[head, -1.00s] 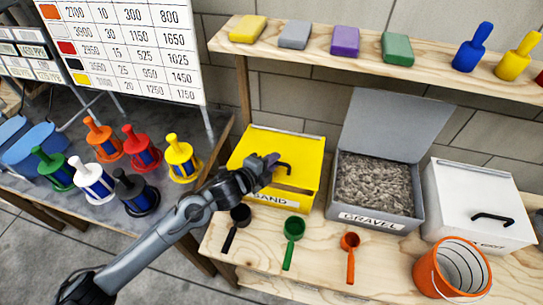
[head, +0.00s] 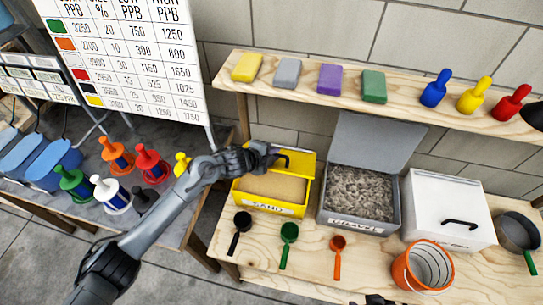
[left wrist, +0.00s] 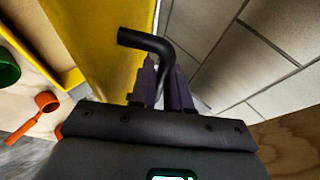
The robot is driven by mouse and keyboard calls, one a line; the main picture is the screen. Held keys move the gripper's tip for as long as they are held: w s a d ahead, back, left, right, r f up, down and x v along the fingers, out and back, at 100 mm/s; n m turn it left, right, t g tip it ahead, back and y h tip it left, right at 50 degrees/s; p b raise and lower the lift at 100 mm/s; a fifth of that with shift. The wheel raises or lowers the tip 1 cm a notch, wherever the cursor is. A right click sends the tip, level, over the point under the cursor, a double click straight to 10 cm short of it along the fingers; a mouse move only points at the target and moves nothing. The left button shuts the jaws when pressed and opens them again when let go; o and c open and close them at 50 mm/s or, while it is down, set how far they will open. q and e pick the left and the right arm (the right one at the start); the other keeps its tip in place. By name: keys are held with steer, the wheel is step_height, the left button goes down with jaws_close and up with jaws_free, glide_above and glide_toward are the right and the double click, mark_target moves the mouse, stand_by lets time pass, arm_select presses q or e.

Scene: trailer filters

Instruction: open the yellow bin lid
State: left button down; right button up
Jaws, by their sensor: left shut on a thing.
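The yellow bin (head: 271,207), labelled SAND, stands on the wooden bench with sand (head: 272,187) showing inside. Its yellow lid (head: 304,166) is tilted up at the back, partly open. My left gripper (head: 270,153) is shut on the lid's black handle (head: 285,160) above the bin. In the left wrist view the fingers (left wrist: 160,78) are around the bent black handle (left wrist: 145,40), beside the yellow lid (left wrist: 100,48). A dark tip at the bottom edge of the head view looks like my right gripper (head: 375,299), mostly cut off.
The grey gravel bin (head: 358,225) to the right has its lid raised. A closed white bin (head: 447,210) and an orange bucket (head: 422,267) stand farther right. Several scoops lie in front of the bins. A shelf (head: 310,94) with coloured blocks runs above and behind.

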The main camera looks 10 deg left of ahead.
arm_select(q)
steer(key=shift+w+r, duration=0.1)
stand_by(0.3)
steer(key=c, duration=1.4)
jaws_free()
steer(key=shift+w, duration=0.1)
steer(key=shift+c, duration=0.2)
steer(key=p+v, duration=0.1)
steer(key=v, duration=1)
steer(key=shift+d, duration=0.15)
steer(key=shift+c, duration=0.4)
